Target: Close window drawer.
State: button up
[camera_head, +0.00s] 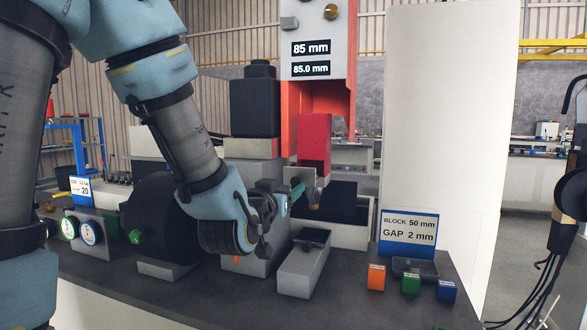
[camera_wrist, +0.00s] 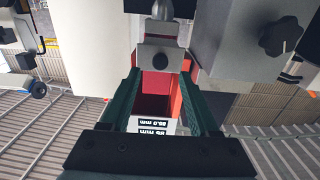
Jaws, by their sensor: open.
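A red box (camera_head: 315,138) stands out below the red-lined opening of the tall grey column; it seems to be the window drawer, though I cannot be sure. A small grey plate (camera_head: 304,176) sits at its lower front. My gripper (camera_head: 290,197) is open, close in front of this plate. I cannot tell whether the fingers touch the plate.
A grey box with a dark handle (camera_head: 302,266) juts forward on the dark bench. A black reel (camera_head: 150,220) stands left of my gripper.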

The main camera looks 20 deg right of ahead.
aim_at(295, 182)
jog(key=shift+r+p, duration=0.25)
jog(key=shift+p, duration=0.25)
jog(key=p+x, duration=0.2)
jog(key=shift+w+d+f, duration=0.1)
jog(key=shift+w+d, duration=0.15)
jog(key=shift+p+x, duration=0.3)
jog(key=shift+x, duration=1.15)
jog(key=shift+f, duration=0.15)
grip_shut()
